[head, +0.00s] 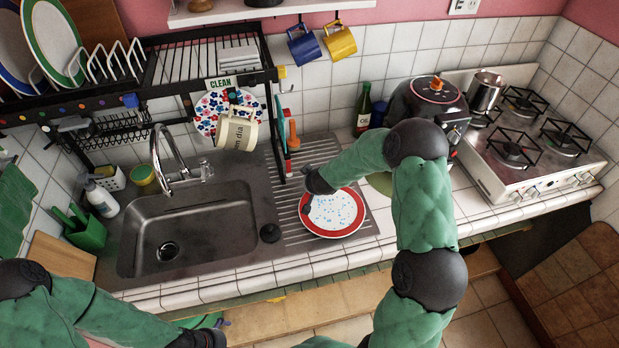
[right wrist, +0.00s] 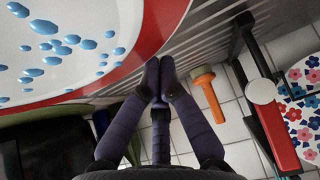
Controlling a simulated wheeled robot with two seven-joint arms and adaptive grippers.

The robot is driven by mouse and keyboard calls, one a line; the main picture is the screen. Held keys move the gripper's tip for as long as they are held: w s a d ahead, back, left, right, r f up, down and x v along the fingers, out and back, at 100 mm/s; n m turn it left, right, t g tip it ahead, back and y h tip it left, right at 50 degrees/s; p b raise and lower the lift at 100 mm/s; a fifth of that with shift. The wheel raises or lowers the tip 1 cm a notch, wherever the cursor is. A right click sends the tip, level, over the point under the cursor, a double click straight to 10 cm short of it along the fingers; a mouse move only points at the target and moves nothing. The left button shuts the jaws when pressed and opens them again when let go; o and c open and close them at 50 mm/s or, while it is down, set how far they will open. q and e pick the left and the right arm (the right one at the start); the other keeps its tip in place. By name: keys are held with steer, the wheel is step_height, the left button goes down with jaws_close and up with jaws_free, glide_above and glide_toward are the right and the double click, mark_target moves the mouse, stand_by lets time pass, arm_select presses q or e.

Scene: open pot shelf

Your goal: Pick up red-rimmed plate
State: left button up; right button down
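The red-rimmed plate (head: 336,209) is white with blue specks and a wide red rim. It is at the ribbed drainboard right of the sink; I cannot tell whether it touches the board. My right gripper (head: 306,207) is at the plate's left edge.
A steel sink (head: 200,235) with a tap lies left of the drainboard (head: 298,235). A rack (head: 165,75) with plates overhangs the counter, a cream mug (head: 236,130) hanging below. A dark cooker (head: 432,95) and stove (head: 540,140) stand right. An orange-handled tool (right wrist: 210,90) is near the right gripper.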

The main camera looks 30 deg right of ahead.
mark_target(320, 213)
steer(key=s+a, duration=0.1)
steer(key=s, duration=0.3)
steer(key=s+a, duration=0.1)
steer(key=s, duration=0.3)
steer(key=s+a, duration=0.1)
steer(key=s, duration=0.3)
steer(key=shift+s+b, duration=0.35)
steer(key=shift+w, duration=0.1)
